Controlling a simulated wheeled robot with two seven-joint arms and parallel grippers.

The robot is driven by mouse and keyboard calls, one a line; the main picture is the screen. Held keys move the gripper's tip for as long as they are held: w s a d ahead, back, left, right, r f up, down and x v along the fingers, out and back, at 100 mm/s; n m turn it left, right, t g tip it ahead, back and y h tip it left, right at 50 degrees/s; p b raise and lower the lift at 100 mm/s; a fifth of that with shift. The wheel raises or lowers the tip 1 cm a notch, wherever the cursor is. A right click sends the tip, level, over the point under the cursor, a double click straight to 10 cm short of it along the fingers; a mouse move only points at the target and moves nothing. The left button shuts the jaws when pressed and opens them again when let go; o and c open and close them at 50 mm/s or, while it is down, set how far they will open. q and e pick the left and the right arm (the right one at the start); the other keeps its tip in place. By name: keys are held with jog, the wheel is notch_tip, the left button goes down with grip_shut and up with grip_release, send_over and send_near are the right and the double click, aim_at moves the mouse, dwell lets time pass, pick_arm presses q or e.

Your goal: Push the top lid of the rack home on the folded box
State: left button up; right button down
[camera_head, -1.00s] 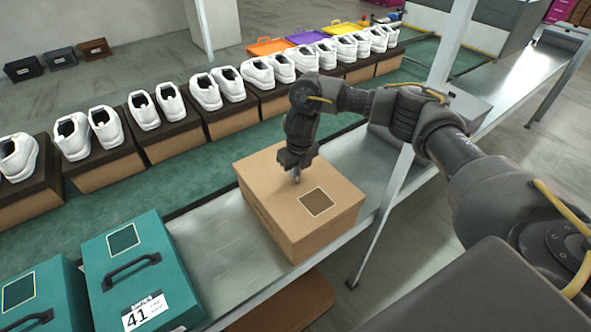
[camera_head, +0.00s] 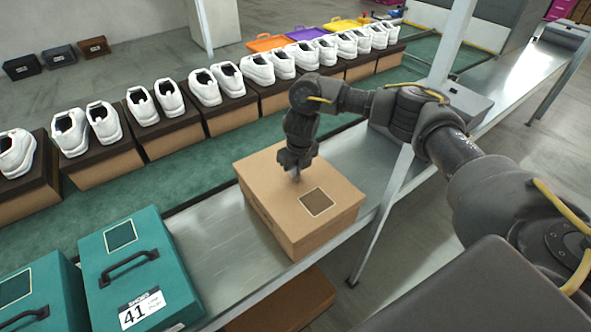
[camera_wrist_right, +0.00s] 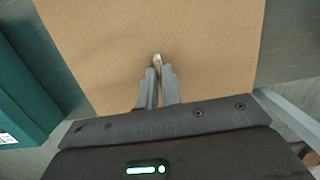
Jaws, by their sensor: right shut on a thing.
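The folded brown box (camera_head: 275,215) stands closed on the metal bench, with a dark square patch (camera_head: 317,202) on its top lid (camera_head: 270,185). My right gripper (camera_head: 297,178) points down at the lid near its far edge. In the wrist view the right fingers (camera_wrist_right: 157,68) are close together, with a small pale piece (camera_wrist_right: 157,60) between their tips. I cannot tell what that piece is or whether the tips touch the lid (camera_wrist_right: 200,30). No gap shows along the lid. My left gripper is out of view.
Teal boxes (camera_head: 135,265) with black handles stand left of the brown box, with bare metal bench (camera_head: 215,240) between. White shoes (camera_head: 143,106) on dark-lidded boxes line the green belt behind. A pale post (camera_head: 380,215) stands close on the right.

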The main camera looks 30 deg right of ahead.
jog(key=shift+f, duration=0.15)
jog(key=c, duration=1.5)
grip_release()
notch_tip(320, 180, up, 11)
jog(key=s, duration=0.1)
jog(key=shift+s, duration=0.3)
jog(key=shift+f, duration=0.2)
